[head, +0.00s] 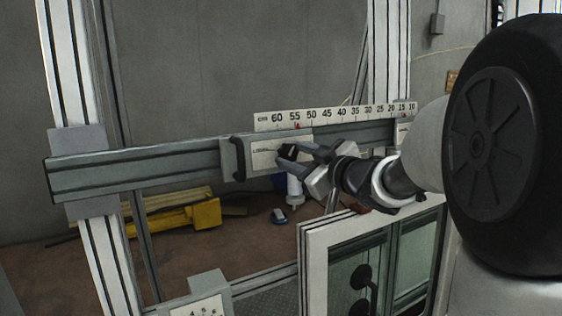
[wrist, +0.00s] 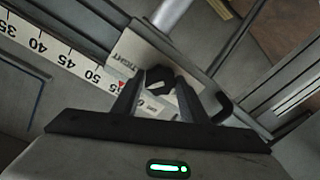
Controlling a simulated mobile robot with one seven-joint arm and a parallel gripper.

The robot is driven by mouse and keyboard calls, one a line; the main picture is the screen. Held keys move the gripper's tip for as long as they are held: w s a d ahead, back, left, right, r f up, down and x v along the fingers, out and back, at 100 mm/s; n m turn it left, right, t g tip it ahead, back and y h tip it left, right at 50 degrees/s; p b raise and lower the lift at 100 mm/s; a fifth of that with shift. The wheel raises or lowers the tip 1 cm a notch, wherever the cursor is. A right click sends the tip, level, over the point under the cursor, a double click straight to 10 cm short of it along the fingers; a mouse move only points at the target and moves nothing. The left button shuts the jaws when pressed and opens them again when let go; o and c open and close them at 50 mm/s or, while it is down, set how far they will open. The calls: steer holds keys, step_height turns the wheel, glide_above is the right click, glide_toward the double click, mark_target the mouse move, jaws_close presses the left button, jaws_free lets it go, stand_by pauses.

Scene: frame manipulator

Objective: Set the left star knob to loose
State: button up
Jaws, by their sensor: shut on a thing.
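The left star knob (head: 287,152) is black and sits on the pale label plate of the left carriage (head: 232,160) on the grey rail. My gripper (head: 298,154) reaches in from the right and is shut on the knob. In the wrist view, the dark knob (wrist: 158,74) sits between the two fingertips of my gripper (wrist: 157,88). The label plate (wrist: 135,48) reads "TIGHT" beside the knob; other lettering is partly hidden by the fingers. My gripper hides much of the knob in the head view, so its exact turn is unclear.
A ruler scale (head: 335,115) runs above the rail, with a red pointer (head: 298,126) near 55. A black handle (head: 239,158) stands out at the carriage's left end. A white-framed cabinet (head: 315,250) stands below my arm. Yellow equipment (head: 205,213) lies on the floor behind.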

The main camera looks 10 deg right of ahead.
steer(key=n+b, duration=0.1)
steer(key=n, duration=0.5)
steer(key=shift+r+n+g, duration=0.1)
steer(key=shift+n+g, duration=0.2)
steer(key=shift+g, duration=0.1)
steer(key=n+b, duration=0.2)
steer(key=n, duration=0.4)
steer(key=shift+r+h, duration=0.1)
steer(key=shift+h, duration=0.3)
steer(key=n+b, duration=0.1)
steer(key=n, duration=0.3)
steer(key=shift+r+h+b, duration=0.1)
steer(key=shift+h+b, duration=0.2)
steer(key=shift+b, duration=0.05)
steer(key=shift+a+r+n+h+b, duration=0.1)
steer(key=shift+n+h+b, duration=0.2)
steer(key=shift+n+b, duration=1)
steer(key=shift+n+p, duration=0.5)
steer(key=shift+n, duration=0.2)
steer(key=o, duration=1)
steer(key=shift+o, duration=0.2)
steer(key=shift+s, duration=0.1)
